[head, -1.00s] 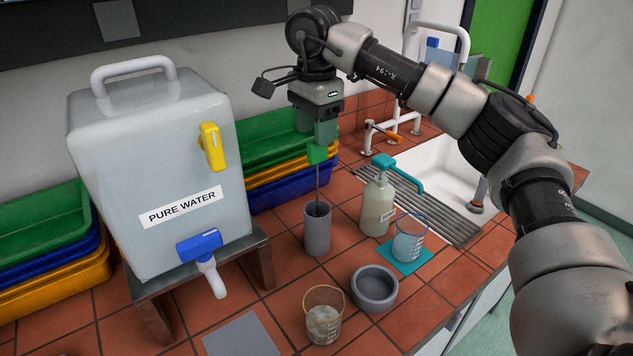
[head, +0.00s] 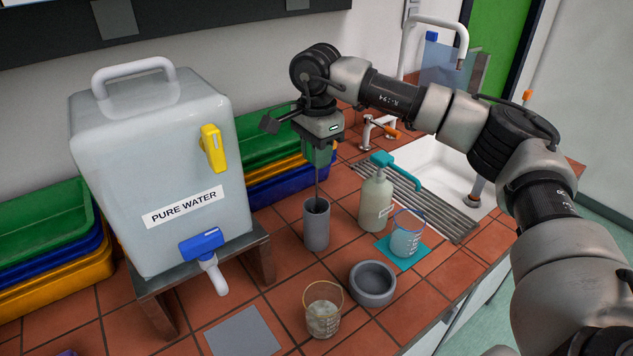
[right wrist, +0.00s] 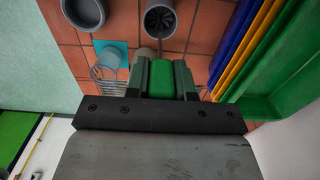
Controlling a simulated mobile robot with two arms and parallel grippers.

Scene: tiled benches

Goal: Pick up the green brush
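The green brush (head: 318,188) stands upright with its thin shaft in a grey cylindrical holder (head: 316,230) on the tiled bench. Its green handle (right wrist: 162,80) shows between the two fingers of my right gripper (right wrist: 163,70) in the right wrist view. In the head view my right gripper (head: 319,158) points down over the holder and its fingers hide most of the handle. The fingers lie close along both sides of the handle; I cannot tell whether they press on it. My left gripper is out of view.
A large pure water container (head: 160,170) stands left of the holder. A soap pump bottle (head: 376,200), a beaker on a teal mat (head: 406,240), a grey bowl (head: 373,283) and another beaker (head: 322,312) stand nearby. Stacked trays (head: 285,185) are behind; a sink (head: 440,165) is right.

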